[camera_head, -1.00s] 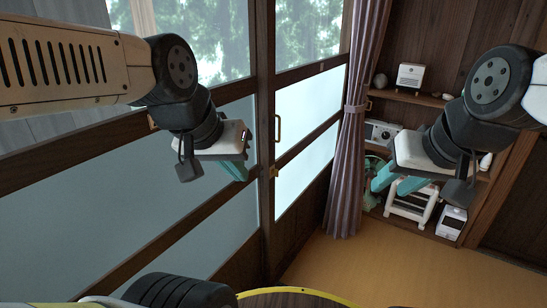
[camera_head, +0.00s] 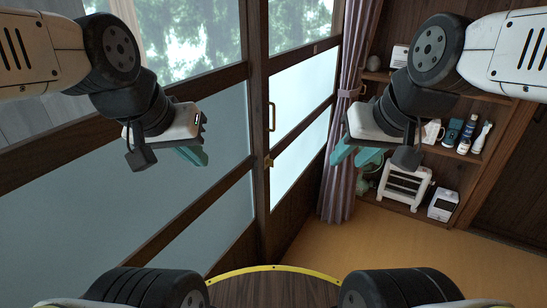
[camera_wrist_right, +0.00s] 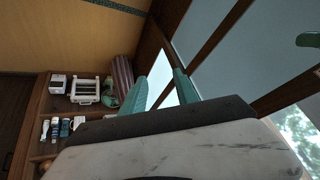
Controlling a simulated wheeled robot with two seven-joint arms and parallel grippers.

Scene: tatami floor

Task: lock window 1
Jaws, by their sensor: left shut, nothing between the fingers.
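The window (camera_head: 290,105) has dark wooden frames with frosted panes below and clear panes above. A brass handle (camera_head: 271,116) is on the upright where the two sashes meet. A small brass fitting (camera_head: 268,161), perhaps the lock, sits below it; its state is too small to tell. My left gripper (camera_head: 192,156) has teal fingers, is shut and empty, and appears left of the upright, apart from the fitting. My right gripper (camera_head: 355,156) is right of the fitting in front of the curtain; its fingers stand apart and empty in the right wrist view (camera_wrist_right: 160,92).
A tied purple curtain (camera_head: 345,145) hangs at the window's right edge. Wooden shelves (camera_head: 460,155) behind it hold bottles, a white stool (camera_head: 404,184) and a small white box (camera_head: 443,204). Bare tatami (camera_head: 390,240) lies to the right.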

